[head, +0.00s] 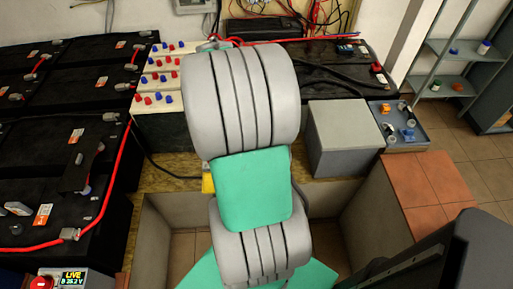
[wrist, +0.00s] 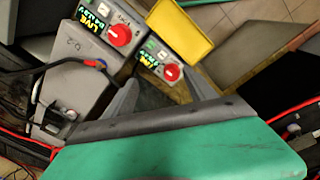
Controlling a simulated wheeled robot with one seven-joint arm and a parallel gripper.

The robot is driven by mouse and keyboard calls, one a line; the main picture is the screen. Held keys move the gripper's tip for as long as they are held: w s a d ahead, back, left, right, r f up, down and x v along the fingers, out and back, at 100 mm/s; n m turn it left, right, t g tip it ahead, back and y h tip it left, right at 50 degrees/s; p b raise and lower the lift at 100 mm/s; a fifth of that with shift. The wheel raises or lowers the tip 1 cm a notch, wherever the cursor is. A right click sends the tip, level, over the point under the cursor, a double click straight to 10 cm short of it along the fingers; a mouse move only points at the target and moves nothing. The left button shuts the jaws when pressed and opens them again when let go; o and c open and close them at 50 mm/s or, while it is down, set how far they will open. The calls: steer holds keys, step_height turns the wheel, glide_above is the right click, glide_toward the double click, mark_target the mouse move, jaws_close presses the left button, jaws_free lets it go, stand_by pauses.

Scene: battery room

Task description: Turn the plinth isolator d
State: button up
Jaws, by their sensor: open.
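Two grey isolator boxes with round red knobs and lit LIVE displays show in the wrist view. One knob (wrist: 119,36) is at upper left; the other knob (wrist: 171,72) is closer to my fingertips. I cannot tell which box is the plinth isolator. In the head view, one red knob (head: 41,284) and its LIVE display (head: 73,275) show at the lower left edge, partly cut off. My gripper (wrist: 165,88) is open and empty, its two grey fingers apart just below the nearer box. In the head view my arm hides the gripper.
A yellow tray (wrist: 182,28) lies beside the boxes. A grey case (wrist: 72,88) with a dark cable is at left. In the head view, black batteries with red cables (head: 60,145) fill the left, and a grey box (head: 342,138) stands right of my arm.

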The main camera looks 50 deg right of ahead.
steer(key=shift+g+y, duration=0.3)
steer(key=s+d+f, duration=0.2)
steer(key=d, duration=0.1)
steer(key=s+d+f, duration=0.1)
steer(key=d+f, duration=0.1)
steer(key=d, duration=0.1)
steer(key=s+d+f, duration=0.2)
steer(key=d+f, duration=0.1)
steer(key=d, duration=0.1)
steer(key=shift+s+f+b, duration=0.1)
steer(key=shift+s+b, duration=0.25)
step_height(320, 180, down, 7)
steer(key=shift+f, duration=0.15)
steer(key=c, duration=1.4)
